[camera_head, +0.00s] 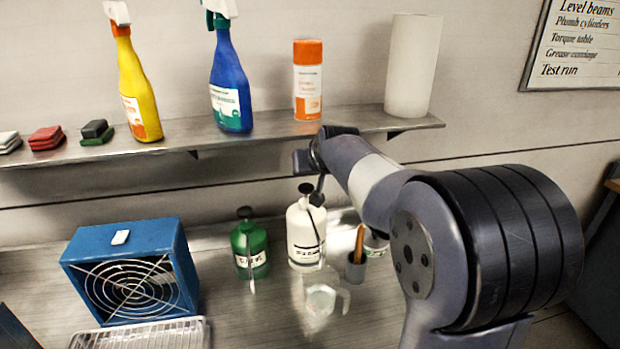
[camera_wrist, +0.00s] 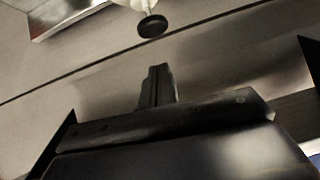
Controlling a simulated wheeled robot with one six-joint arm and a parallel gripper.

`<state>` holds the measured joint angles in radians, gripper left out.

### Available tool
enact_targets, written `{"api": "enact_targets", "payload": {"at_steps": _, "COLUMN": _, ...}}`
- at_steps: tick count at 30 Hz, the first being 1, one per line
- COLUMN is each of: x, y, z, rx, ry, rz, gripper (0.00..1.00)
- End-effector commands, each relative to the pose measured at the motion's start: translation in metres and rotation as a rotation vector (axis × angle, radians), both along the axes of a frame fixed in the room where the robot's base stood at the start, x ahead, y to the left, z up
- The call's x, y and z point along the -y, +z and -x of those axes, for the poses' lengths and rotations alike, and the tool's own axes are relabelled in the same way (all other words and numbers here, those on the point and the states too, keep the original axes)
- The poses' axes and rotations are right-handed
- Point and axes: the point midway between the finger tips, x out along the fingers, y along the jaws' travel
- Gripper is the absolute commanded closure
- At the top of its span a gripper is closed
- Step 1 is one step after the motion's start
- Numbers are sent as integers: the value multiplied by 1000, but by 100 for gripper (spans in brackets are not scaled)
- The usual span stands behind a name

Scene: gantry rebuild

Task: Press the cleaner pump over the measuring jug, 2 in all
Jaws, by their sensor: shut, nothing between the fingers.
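A white pump bottle (camera_head: 304,238) with a black pump stands upright on the bench. A green pump bottle (camera_head: 249,250) with a black top stands left of it. Their labels are too small to read surely, so I cannot tell which holds the cleaner. A clear measuring jug (camera_head: 322,300) stands in front of the white bottle, its contents unclear. My gripper (camera_head: 318,188) is shut and empty, at the white bottle's pump top. In the wrist view, my gripper's fingertips (camera_wrist: 158,72) point toward a round black pump head (camera_wrist: 152,26), with a gap in the picture; contact cannot be told.
A dark cup (camera_head: 356,272) with a wooden handle stands right of the white bottle, by a container (camera_head: 376,248) partly hidden by my arm. A blue fan box (camera_head: 130,270) and wire rack (camera_head: 140,335) are left. A shelf (camera_head: 260,131) with spray bottles runs above.

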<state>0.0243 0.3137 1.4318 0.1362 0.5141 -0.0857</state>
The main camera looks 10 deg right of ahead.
Motion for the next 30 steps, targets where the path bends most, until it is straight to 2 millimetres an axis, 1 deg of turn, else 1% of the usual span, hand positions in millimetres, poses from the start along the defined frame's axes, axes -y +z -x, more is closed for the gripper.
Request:
{"api": "enact_targets", "payload": {"at_steps": 1, "x": -1, "y": -4, "z": -6, "rx": -3, "ry": 0, "rz": 0, "gripper": 100}}
{"api": "enact_targets", "payload": {"at_steps": 4, "x": -2, "y": -21, "z": -6, "rx": -5, "ry": 1, "rz": 1, "gripper": 100}}
{"api": "enact_targets", "payload": {"at_steps": 9, "x": -3, "y": -38, "z": -8, "rx": -2, "ry": 0, "rz": 1, "gripper": 100}}
{"api": "enact_targets", "payload": {"at_steps": 13, "x": -3, "y": -43, "z": -8, "rx": 1, "ry": -1, "rz": 1, "gripper": 100}}
{"api": "enact_targets", "payload": {"at_steps": 23, "x": -3, "y": -44, "z": -8, "rx": 1, "ry": 0, "rz": 1, "gripper": 100}}
{"api": "enact_targets", "payload": {"at_steps": 26, "x": -3, "y": -49, "z": -8, "rx": 1, "ry": 0, "rz": 1, "gripper": 100}}
{"api": "enact_targets", "payload": {"at_steps": 30, "x": -3, "y": -62, "z": -8, "rx": 0, "ry": 0, "rz": 1, "gripper": 100}}
